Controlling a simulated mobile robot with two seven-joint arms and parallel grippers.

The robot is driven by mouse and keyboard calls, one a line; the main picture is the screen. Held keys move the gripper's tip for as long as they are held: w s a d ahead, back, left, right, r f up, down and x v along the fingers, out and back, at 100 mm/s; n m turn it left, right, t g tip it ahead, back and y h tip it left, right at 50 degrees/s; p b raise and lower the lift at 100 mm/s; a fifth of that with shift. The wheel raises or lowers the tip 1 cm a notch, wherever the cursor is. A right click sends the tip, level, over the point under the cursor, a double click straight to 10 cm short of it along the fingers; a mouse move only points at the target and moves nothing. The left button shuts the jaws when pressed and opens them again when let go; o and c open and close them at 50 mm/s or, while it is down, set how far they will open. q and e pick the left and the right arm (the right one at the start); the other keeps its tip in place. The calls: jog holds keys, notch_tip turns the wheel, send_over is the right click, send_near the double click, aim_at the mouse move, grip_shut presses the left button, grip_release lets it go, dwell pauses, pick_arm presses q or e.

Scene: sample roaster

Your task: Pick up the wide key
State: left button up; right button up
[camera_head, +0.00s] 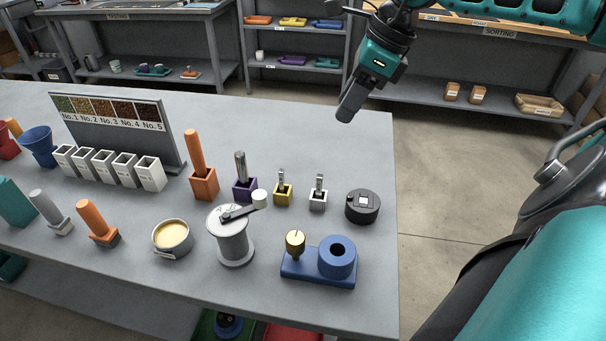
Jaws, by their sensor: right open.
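Two small grey key-like pieces stand upright in square holders near the table's right part. One piece (281,179) is in the yellow holder (283,197), the other (319,183) in the white holder (318,203). I cannot tell from their size which is the wide key. A thicker grey piece (240,166) stands in the purple holder (244,189). My right gripper (346,114) is open, seen edge-on, pointing down over the table's far right edge. It is apart from the holders and holds nothing visible. My left gripper is out of view.
An orange-handled tool (194,150) stands left of the holders. A crank grinder (233,241), a blue stand (318,278) and a black round device (362,207) are nearby. A sample board (176,140) stands behind white cups. The table's far right corner is clear.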

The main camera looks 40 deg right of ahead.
notch_tip(320, 180, down, 4)
jog(key=s+b, duration=0.2)
jog(key=b, duration=0.3)
send_near(322, 176)
jog(key=shift+s+x, duration=0.25)
jog(key=shift+x, duration=2.65)
jog(key=x, duration=0.4)
jog(key=shift+w+f, duration=0.1)
jog(key=shift+w, duration=0.2)
jog(key=shift+w+a+f, duration=0.15)
jog(key=shift+f, duration=0.35)
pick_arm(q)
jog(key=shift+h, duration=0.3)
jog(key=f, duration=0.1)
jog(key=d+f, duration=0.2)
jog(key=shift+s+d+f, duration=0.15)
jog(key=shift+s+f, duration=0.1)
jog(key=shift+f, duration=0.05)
pick_arm(e)
jog(key=shift+c, duration=0.4)
grip_shut()
